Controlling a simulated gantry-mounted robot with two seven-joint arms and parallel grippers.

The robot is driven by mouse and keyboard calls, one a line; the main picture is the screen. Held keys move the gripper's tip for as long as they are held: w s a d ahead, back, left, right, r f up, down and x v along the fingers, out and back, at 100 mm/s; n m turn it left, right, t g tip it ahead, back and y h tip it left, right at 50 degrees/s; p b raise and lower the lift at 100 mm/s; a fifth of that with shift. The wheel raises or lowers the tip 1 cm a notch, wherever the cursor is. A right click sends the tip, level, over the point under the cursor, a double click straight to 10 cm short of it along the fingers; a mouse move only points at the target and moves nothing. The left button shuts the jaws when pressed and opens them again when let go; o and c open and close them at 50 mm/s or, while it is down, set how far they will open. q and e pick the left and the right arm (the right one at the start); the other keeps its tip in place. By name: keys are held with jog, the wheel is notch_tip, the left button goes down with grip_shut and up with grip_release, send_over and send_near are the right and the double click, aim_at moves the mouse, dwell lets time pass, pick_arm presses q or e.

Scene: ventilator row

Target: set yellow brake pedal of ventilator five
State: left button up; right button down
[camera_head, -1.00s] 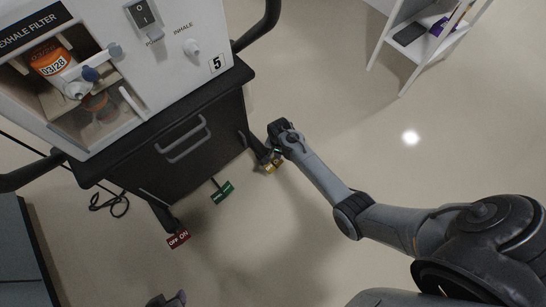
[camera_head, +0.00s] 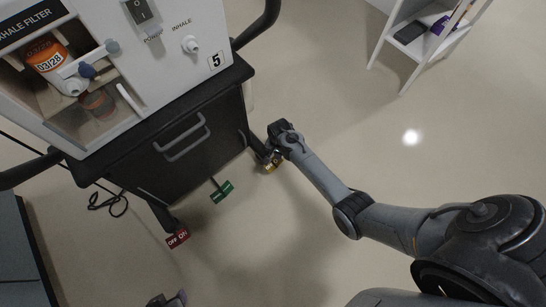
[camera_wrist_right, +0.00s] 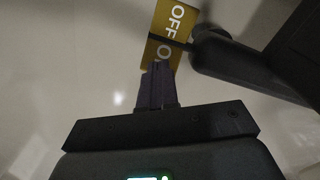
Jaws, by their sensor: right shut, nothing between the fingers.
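Ventilator five (camera_head: 160,150) is a white cabinet on a dark cart, marked with a 5. Its yellow brake pedal (camera_head: 271,164) sits low at the cart's right front leg, partly hidden by my right gripper (camera_head: 273,156). In the right wrist view the yellow pedal (camera_wrist_right: 176,20) reads "OFF", then an "O"; the rest is covered. There my right gripper (camera_wrist_right: 158,68) is shut and empty, its purple fingertips overlapping the pedal's lower end. I cannot tell whether they touch or how far the pedal is tilted. My left gripper (camera_head: 177,298) shows only partly at the bottom edge.
A green pedal (camera_head: 222,192) is at the cart's middle and a red OFF/ON pedal (camera_head: 177,238) at its left leg. A dark leg (camera_wrist_right: 240,62) is beside the yellow pedal. A white shelf (camera_head: 425,40) stands upper right. Open floor lies between.

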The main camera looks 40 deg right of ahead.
jog(key=shift+f+b, duration=0.55)
jog(key=shift+f, duration=0.4)
jog(key=shift+a+r+p, duration=0.15)
jog(key=shift+r+p, duration=0.5)
jog(key=shift+p, duration=0.05)
notch_tip(320, 180, up, 6)
jog(key=p, duration=0.7)
